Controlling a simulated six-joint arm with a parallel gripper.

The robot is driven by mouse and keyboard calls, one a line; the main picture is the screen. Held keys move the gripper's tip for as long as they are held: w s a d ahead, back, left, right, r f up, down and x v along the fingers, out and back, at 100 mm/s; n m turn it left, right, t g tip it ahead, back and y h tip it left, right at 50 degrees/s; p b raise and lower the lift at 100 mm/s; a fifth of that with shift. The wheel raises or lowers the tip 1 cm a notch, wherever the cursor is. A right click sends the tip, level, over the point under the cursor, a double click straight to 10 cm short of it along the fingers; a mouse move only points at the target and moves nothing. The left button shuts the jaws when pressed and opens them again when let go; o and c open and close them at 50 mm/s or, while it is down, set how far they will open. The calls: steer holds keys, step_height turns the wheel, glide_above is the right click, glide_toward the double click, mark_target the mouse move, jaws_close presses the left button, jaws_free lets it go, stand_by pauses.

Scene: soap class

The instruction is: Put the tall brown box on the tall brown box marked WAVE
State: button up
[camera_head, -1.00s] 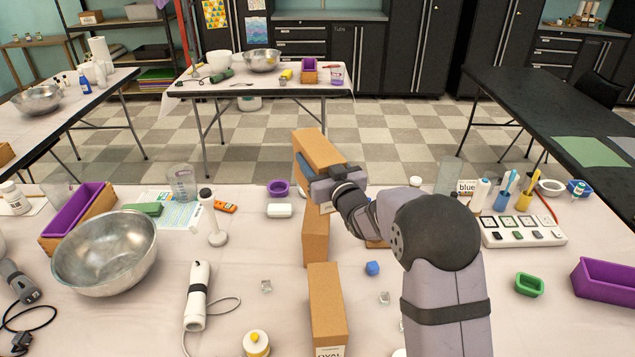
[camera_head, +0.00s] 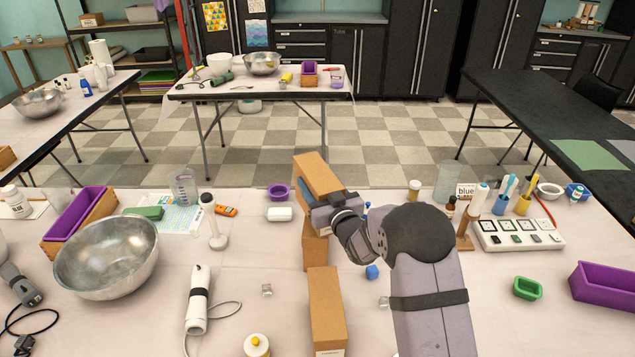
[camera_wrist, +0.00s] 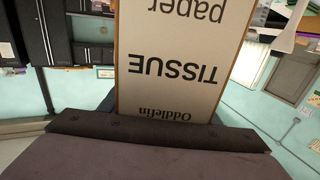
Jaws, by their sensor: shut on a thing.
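My gripper (camera_head: 322,208) is shut on a tall brown box (camera_head: 318,172). In the wrist view, the held box (camera_wrist: 185,60) has a pale face reading "TISSUE paper" and "Oddlefin", upside down. A second tall brown box (camera_head: 314,252) stands on the table just below the held one. The held box and gripper hide its top, so I cannot tell whether the two touch. A third tall brown box (camera_head: 326,305) stands nearer the front edge, its label cut off by the picture edge. I cannot read WAVE on any box.
A white cylinder device (camera_head: 198,300) with a cord and a large metal bowl (camera_head: 106,256) are to the left. A white panel (camera_head: 518,234) and a green tray (camera_head: 528,287) are to the right.

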mark_target(317, 193)
steer(key=o, duration=1.5)
steer(key=shift+f, duration=0.1)
steer(key=shift+c, duration=0.2)
steer(key=shift+s+d, duration=0.25)
steer(key=shift+s, duration=0.2)
steer(key=b+v, duration=0.3)
steer(key=v, duration=0.8)
